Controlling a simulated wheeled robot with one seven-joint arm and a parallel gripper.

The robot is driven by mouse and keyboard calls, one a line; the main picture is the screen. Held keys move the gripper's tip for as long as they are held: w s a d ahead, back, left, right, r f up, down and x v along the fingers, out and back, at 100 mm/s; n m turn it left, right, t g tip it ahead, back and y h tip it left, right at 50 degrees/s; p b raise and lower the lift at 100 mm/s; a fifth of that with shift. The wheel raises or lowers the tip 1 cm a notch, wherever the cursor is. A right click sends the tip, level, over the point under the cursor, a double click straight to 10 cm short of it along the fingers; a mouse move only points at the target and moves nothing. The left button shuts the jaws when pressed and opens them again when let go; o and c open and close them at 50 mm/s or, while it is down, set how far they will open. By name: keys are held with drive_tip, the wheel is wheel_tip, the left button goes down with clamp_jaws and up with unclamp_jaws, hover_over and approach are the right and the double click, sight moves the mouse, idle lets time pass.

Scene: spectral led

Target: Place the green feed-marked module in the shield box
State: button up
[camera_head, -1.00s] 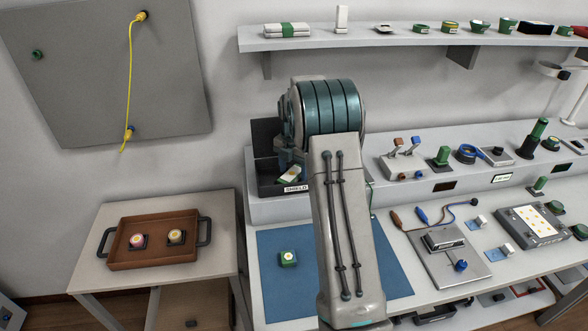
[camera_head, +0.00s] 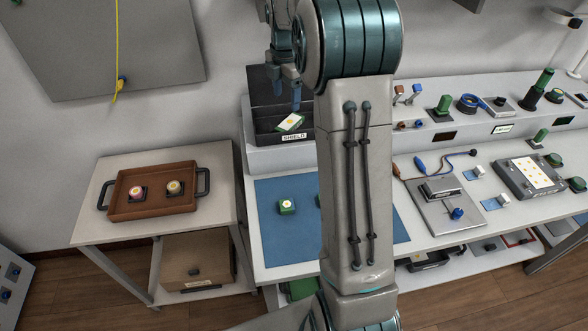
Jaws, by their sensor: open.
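The open dark shield box (camera_head: 265,138), labelled SHIELD, stands on the raised shelf left of my arm. A green module with a pale, yellow-marked top (camera_head: 291,123) lies tilted in it, near the front wall. My gripper (camera_head: 286,103) has blue fingers, points down and is above the box, apart from the module and empty. Another green module with a round pale mark (camera_head: 287,206) sits on the blue mat (camera_head: 268,236). A further green piece on the mat is mostly hidden behind my arm. The feed mark is too small to tell.
A brown tray (camera_head: 152,204) with two round-topped modules stands on the left side table. Several switches, connectors and devices fill the bench and shelf to the right. A grey device with a yellow-dotted panel (camera_head: 532,177) is among them. The mat's left part is mostly clear.

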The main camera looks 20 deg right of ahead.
drive_tip(key=s+a+r+m+t, duration=0.1)
drive_tip(key=s+a+r+m, duration=0.2)
drive_tip(key=s+m, duration=0.3)
drive_tip(key=s+a+r+m, duration=0.2)
drive_tip(key=s+a+m, duration=0.2)
drive_tip(key=s, duration=0.5)
drive_tip(key=s+a+f+m+t, duration=0.1)
drive_tip(key=s+f+m, duration=0.1)
drive_tip(key=s+m, duration=0.3)
drive_tip(key=s+a+f+m, duration=0.2)
drive_tip(key=s+m, duration=0.3)
drive_tip(key=s, duration=0.5)
drive_tip(key=shift+m+t, duration=0.4)
